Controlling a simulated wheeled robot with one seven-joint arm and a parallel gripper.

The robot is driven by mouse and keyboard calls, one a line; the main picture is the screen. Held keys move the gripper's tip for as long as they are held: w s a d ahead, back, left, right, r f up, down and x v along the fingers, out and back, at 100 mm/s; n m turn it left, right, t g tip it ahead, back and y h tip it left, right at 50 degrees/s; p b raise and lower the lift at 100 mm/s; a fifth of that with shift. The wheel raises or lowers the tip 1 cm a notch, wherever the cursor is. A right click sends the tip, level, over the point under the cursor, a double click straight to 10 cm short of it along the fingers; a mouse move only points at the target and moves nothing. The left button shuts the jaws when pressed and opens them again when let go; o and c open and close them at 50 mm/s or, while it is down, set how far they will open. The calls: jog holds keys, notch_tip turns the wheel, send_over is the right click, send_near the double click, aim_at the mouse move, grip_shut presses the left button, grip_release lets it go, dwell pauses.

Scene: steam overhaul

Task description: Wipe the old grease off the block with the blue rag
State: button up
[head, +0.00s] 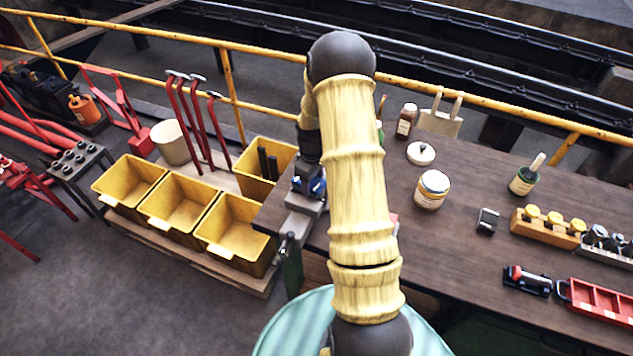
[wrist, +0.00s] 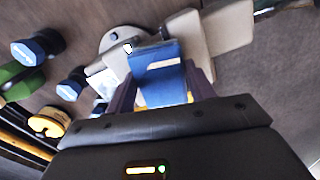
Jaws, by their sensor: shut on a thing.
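My gripper (wrist: 160,88) is shut on the blue rag (wrist: 158,66), which sits between its two fingers in the wrist view. In the head view my arm hides most of the gripper; a small bit of blue (head: 315,186) shows at the arm's left edge, just above the grey vise (head: 303,204) at the bench's left end. Pale grey, block-like shapes (wrist: 226,27) lie behind the rag in the wrist view. I cannot tell which is the block, whether the rag touches it, or where any grease is.
The dark bench top (head: 460,220) holds a labelled jar (head: 432,189), a lidded white pot (head: 421,153), a brown bottle (head: 406,120), a green brush pot (head: 524,178) and a red tray (head: 602,301). Yellow bins (head: 236,236) stand left of the bench. A yellow rail (head: 500,106) runs behind.

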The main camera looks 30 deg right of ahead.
jog(key=shift+w+a, duration=0.6)
jog(key=shift+w, duration=0.1)
jog(key=shift+s+d+r+p, duration=0.2)
jog(key=shift+r+p, duration=0.6)
jog(key=shift+r, duration=0.4)
jog(key=shift+s+d+r+p, duration=0.25)
jog(key=shift+r+p, duration=0.55)
jog(key=shift+r, duration=0.4)
jog(key=shift+s+d+r+p, duration=0.2)
jog(key=shift+r+p, duration=0.6)
jog(key=shift+r, duration=0.4)
jog(key=shift+w+a+f, duration=0.1)
jog(key=shift+f, duration=0.05)
